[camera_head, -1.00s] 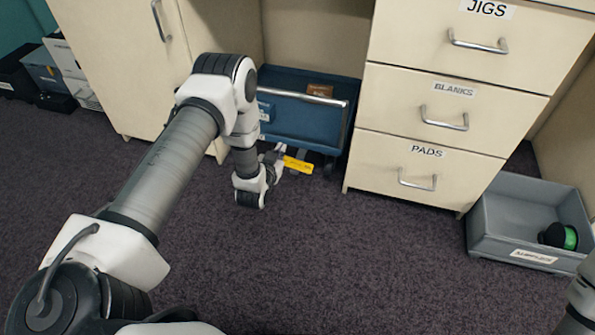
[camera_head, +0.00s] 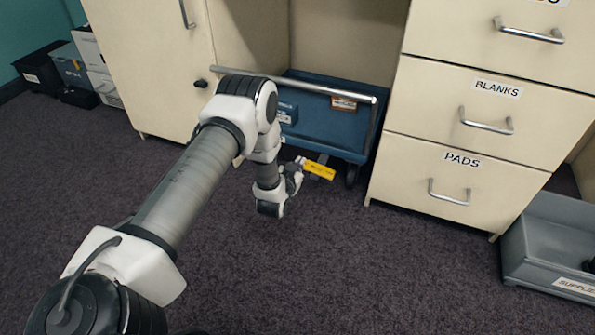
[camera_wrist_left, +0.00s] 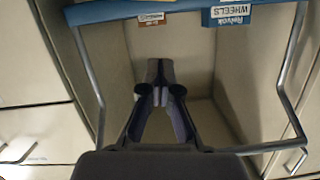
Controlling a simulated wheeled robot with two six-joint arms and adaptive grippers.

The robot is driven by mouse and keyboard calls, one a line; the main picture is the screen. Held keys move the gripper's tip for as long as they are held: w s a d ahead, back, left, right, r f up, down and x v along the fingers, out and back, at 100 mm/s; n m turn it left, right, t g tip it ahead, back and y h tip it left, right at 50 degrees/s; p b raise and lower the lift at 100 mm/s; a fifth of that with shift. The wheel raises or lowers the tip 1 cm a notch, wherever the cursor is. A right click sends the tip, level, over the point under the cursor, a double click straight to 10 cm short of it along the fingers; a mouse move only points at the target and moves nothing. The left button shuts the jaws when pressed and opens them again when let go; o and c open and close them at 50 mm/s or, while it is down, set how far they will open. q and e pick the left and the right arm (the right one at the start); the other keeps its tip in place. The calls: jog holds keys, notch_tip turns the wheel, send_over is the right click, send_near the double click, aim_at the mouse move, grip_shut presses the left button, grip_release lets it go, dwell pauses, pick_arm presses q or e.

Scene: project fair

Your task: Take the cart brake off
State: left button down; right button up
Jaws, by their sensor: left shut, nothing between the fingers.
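The blue cart (camera_head: 330,136) stands in the opening under the desk, its grey push handle (camera_head: 300,84) across the front. It also shows in the left wrist view as a blue edge (camera_wrist_left: 120,11) at the top. A yellow brake pedal (camera_head: 319,171) sticks out low at the cart's front; its lettering is too small to read. My left gripper (camera_head: 299,163) is low at the cart's front, just left of the pedal. Its fingers (camera_wrist_left: 159,70) are shut and empty. I cannot tell whether they touch the pedal, which I cannot make out in the wrist view. My right gripper is out of view.
A small brown box (camera_head: 344,103) and a blue box (camera_head: 287,114) ride on the cart. A drawer cabinet (camera_head: 470,150) stands close on the right, a cupboard (camera_head: 150,60) on the left. A grey bin (camera_head: 550,250) is at the right. The carpet in front is clear.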

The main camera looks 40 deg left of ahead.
pick_arm(q)
jog(key=b, duration=0.3)
send_over(316, 169)
jog(key=s+a, duration=0.3)
notch_tip(316, 169, down, 2)
jog(key=f, duration=0.1)
jog(key=b, duration=0.1)
jog(key=f+b, duration=0.1)
jog(key=shift+w+a+f, duration=0.25)
jog(key=shift+w+f, duration=0.1)
jog(key=shift+a+f+b, duration=0.1)
jog(key=shift+f+b, duration=0.4)
jog(key=shift+r, duration=0.1)
